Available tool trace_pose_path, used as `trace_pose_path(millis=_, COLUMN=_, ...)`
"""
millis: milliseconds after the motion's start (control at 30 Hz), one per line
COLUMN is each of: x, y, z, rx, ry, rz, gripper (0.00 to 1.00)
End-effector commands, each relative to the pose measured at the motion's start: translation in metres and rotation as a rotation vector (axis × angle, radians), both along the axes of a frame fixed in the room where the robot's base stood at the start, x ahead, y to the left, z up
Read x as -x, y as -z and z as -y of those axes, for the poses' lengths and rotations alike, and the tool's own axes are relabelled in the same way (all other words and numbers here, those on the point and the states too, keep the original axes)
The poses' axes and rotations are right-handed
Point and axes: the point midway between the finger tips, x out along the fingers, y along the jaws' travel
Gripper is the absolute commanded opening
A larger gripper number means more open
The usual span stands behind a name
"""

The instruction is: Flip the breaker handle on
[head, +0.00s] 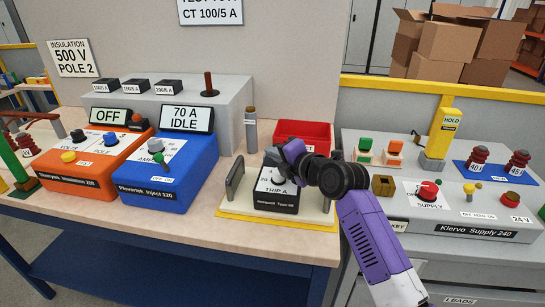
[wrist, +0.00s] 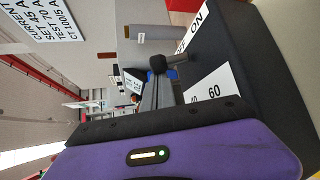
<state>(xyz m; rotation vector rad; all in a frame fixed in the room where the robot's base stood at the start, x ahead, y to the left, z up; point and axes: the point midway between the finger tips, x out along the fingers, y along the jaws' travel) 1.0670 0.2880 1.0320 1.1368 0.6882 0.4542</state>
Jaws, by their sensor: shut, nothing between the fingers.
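The breaker (head: 276,202) is a dark box with a white face marked "TRIP A", standing on a yellow-edged base. In the wrist view its dark body (wrist: 235,50) fills the right side, with "ON", part of "OFF" and "60" on white labels. My gripper (head: 272,157) is over the breaker's upper part in the head view, with the purple wrist coming in from the right. In the wrist view my gripper (wrist: 158,65) shows as a narrow grey shape with a dark tip, shut and empty, beside the labels.
A blue tester (head: 172,175) reading "70 A IDLE" and an orange one (head: 85,170) reading "OFF" stand left. A grey post (head: 251,130) and a red bin (head: 304,134) stand behind the breaker. A grey supply console (head: 470,222) is at right.

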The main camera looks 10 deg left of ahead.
Motion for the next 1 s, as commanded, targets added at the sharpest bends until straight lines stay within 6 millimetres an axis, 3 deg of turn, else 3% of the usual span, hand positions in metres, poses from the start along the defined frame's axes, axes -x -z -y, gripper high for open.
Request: trace_pose_path(millis=1000, x=-0.001, y=0.001, z=0.022, rx=-0.132, ry=0.004, rz=0.008, gripper=0.0)
